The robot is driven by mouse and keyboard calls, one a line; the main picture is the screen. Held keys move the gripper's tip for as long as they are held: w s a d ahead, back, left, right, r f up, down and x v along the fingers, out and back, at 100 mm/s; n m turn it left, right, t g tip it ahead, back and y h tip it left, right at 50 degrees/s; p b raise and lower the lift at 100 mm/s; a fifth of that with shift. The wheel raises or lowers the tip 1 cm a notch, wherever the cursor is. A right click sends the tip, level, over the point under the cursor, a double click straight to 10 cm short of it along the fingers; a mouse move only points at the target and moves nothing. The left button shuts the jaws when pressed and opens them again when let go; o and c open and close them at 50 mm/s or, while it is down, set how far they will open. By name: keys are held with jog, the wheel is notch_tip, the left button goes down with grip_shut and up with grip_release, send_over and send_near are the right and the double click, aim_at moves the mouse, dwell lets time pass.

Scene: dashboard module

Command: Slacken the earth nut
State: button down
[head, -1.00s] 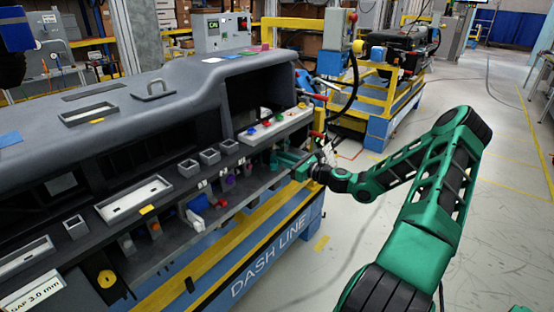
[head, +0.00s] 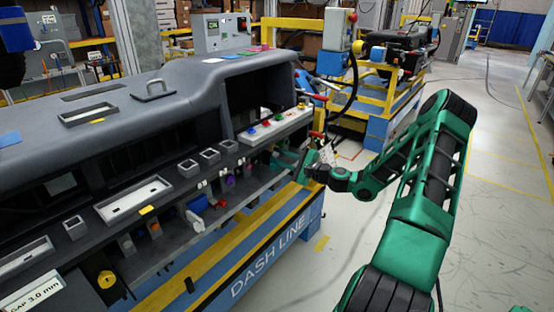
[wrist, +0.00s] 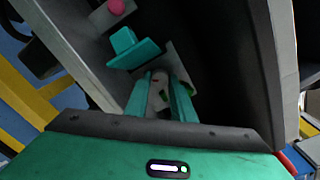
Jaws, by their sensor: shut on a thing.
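My gripper (head: 288,160) reaches from the right into the open lower bay of the dashboard module (head: 150,115), near its right end. In the wrist view, the two green fingers of my gripper (wrist: 162,95) are closed around a small pale part (wrist: 160,82), which looks like the earth nut. The fingers hide most of it, and its thread and seat are not visible. A teal block (wrist: 133,48) stands just beyond the fingers, apart from them.
A pink round knob (wrist: 116,6) on a pale block sits farther along the bay. A dark wall (wrist: 225,60) stands close on the right in the wrist view. A pale switch strip (head: 275,124) juts out above my gripper. The floor (head: 370,245) at right is clear.

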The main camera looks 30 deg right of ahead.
jog(key=n, duration=0.6)
jog(key=shift+a+f, duration=0.1)
jog(key=n, duration=0.5)
jog(key=shift+s+n, duration=0.1)
jog(key=shift+n, duration=0.3)
jog(key=n, duration=0.4)
jog(key=shift+f+h, duration=0.1)
jog(key=shift+h, duration=0.2)
jog(key=shift+n, duration=2.3)
jog(key=c, duration=1.8)
grip_release()
